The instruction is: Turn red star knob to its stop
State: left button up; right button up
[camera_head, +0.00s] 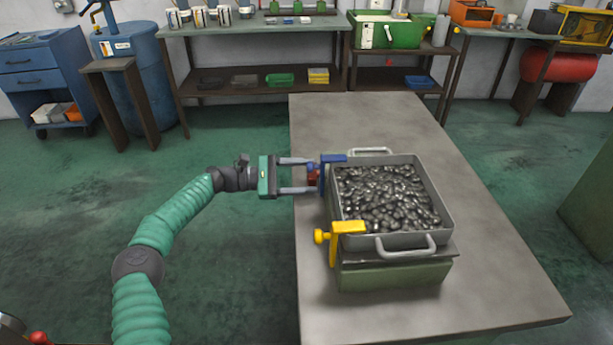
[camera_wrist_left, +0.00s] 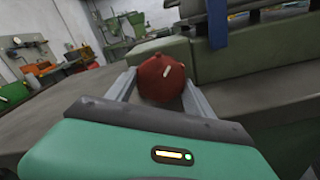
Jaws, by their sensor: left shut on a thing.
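The red star knob (camera_wrist_left: 160,78) sits between the two fingers of my left gripper (camera_wrist_left: 157,88) in the left wrist view, with a small pale mark on its face. In the head view my left gripper (camera_head: 312,176) reaches in from the left and is shut on the red knob (camera_head: 313,177). The knob is beside a blue clamp (camera_head: 333,159) at the left side of a grey metal tray (camera_head: 447,225); the fingers partly hide it. The blue clamp also shows in the left wrist view (camera_wrist_left: 217,20). My right gripper is not in view.
A yellow clamp (camera_head: 347,229) with its own knob holds the tray's near left corner. The tray, full of dark metal pieces, stands on a green block (camera_head: 395,277) on a grey table (camera_head: 500,290). The table's right side is clear.

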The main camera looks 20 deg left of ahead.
pick_arm(q)
jog(key=shift+a, duration=0.15)
jog(key=o, duration=1.4)
jog(key=shift+c, duration=0.2)
jog(key=v, duration=1.7)
jog(key=shift+p, duration=0.45)
jog(key=shift+f, duration=0.1)
